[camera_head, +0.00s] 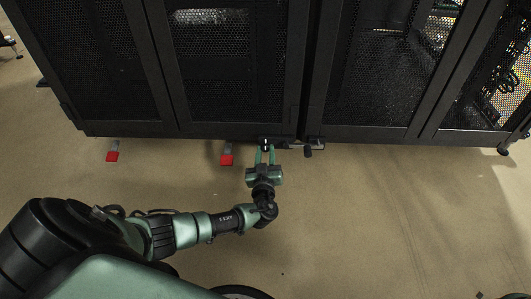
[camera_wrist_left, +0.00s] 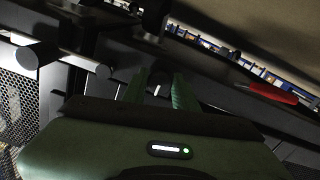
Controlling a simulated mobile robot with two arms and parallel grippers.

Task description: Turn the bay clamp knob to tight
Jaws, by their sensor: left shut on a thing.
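The bay clamp knob (camera_head: 265,145) is a small dark knob with a white mark, low at the front bottom edge of the black rack. My left gripper (camera_head: 265,153) reaches up to it from below, with its two green fingers on either side, shut on the knob. In the left wrist view the fingers (camera_wrist_left: 158,88) point away from the camera, and a small white mark shows between them. The knob is mostly hidden there, and its turn angle cannot be read. My right gripper is out of view.
A second dark knob (camera_head: 308,150) stands just right of the gripper. Red-tipped feet or pedals (camera_head: 227,160) (camera_head: 112,156) stick out under the rack to the left. Mesh rack doors (camera_head: 235,70) rise close above the gripper. The floor (camera_head: 370,220) in front is clear.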

